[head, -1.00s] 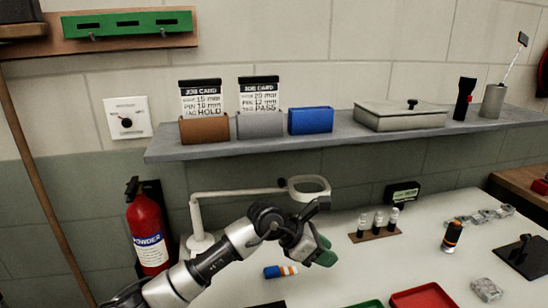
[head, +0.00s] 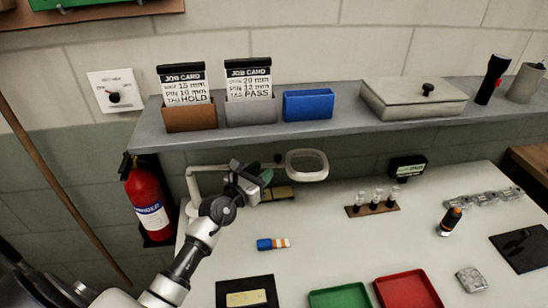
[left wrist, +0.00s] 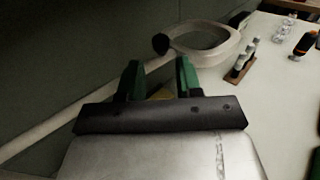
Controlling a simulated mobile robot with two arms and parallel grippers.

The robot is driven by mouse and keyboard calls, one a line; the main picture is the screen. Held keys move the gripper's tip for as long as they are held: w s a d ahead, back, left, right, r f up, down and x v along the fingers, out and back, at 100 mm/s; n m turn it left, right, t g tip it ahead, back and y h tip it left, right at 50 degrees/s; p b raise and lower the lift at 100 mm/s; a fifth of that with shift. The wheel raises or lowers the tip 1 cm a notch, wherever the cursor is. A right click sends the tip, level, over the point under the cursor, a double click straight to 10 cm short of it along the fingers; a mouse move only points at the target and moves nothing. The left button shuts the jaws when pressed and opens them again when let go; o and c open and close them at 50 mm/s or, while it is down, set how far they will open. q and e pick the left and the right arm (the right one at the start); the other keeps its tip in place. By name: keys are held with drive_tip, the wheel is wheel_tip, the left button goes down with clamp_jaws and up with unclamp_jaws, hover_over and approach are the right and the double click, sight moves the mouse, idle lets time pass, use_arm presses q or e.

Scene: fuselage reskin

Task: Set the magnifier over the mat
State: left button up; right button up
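The magnifier has a pale ring head (head: 306,165) on a white jointed arm and stands at the back left of the bench, under the shelf. The ring also shows in the left wrist view (left wrist: 207,48), with a dark knob beside it. My left gripper (head: 262,178) is just left of the ring, close to the magnifier's arm. In the left wrist view its green fingers (left wrist: 158,78) are apart, with the arm running behind them; I cannot tell whether they touch it. A black mat (head: 232,286) with a yellowish block lies at the front edge. My right gripper is out of view.
The shelf (head: 350,132) overhangs the back of the bench. A blue, orange and white piece (head: 273,244) lies mid-bench. Green (head: 337,300) and red (head: 407,291) trays are at the front. A vial rack (head: 372,209) stands right of the magnifier. A darker pad (head: 522,248) lies far right.

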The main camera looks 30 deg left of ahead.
sight(276, 160)
use_arm(q)
drive_tip(key=w, duration=0.4)
drive_tip(key=w+d, duration=0.1)
drive_tip(key=w, duration=0.1)
drive_tip(key=shift+w, duration=0.15)
drive_tip(key=shift+c, duration=0.2)
clamp_jaws()
